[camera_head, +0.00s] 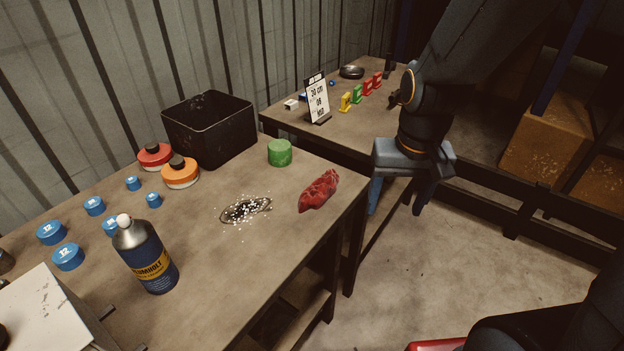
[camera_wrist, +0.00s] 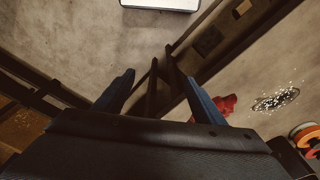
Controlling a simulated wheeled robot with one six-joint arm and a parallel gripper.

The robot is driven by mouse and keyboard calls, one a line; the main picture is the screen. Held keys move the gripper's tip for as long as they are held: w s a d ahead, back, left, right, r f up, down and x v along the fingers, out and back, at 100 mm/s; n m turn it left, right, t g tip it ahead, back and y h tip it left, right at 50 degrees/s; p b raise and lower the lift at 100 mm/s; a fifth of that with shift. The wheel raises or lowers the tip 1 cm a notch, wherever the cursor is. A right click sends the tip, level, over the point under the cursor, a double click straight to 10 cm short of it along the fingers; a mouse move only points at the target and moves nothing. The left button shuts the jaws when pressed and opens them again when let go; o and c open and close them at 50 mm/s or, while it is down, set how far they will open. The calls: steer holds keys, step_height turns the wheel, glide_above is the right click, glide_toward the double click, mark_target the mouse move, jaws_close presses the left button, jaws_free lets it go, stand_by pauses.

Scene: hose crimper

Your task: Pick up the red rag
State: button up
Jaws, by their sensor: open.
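The red rag (camera_head: 319,191) lies crumpled on the near workbench (camera_head: 270,261), close to its right edge. It also shows in the wrist view (camera_wrist: 226,103), partly hidden behind one finger. My gripper (camera_head: 396,203) is open and empty, pointing down to the right of the rag, out past the bench edge. Its two blue fingers (camera_wrist: 158,90) show spread apart in the wrist view. The gripper and the rag are apart.
White granules on a dark patch (camera_head: 245,209) lie left of the rag. A green cylinder (camera_head: 279,152) stands behind it. A black bin (camera_head: 209,129), a blue bottle (camera_head: 145,255) and several blue caps are farther left. A second table (camera_head: 350,128) holds a sign (camera_head: 317,100).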

steer(key=w+a+m, duration=0.2)
steer(key=w+a, duration=0.3)
steer(key=w, duration=0.2)
steer(key=r+m+g+b, duration=0.1)
steer(key=r+m+b, duration=0.1)
steer(key=m, duration=0.2)
glide_above(321, 180)
steer(key=shift+s+d, duration=0.2)
steer(key=shift+w+a+f+m+p, duration=0.15)
steer(key=shift+a+m+p, duration=0.15)
steer(key=shift+m, duration=0.1)
steer(key=shift+f, duration=0.35)
steer(key=shift+w+d+f+p, duration=0.1)
steer(key=shift+f+p, duration=0.55)
steer(key=shift+f, duration=1.05)
steer(key=shift+w+d+f+p, duration=0.1)
steer(key=shift+f+p, duration=0.5)
steer(key=shift+f, duration=1.05)
steer(key=c, duration=1.1)
steer(key=shift+c, duration=0.2)
step_height(321, 180, up, 10)
steer(key=shift+r+b, duration=0.1)
steer(key=shift+b, duration=1.1)
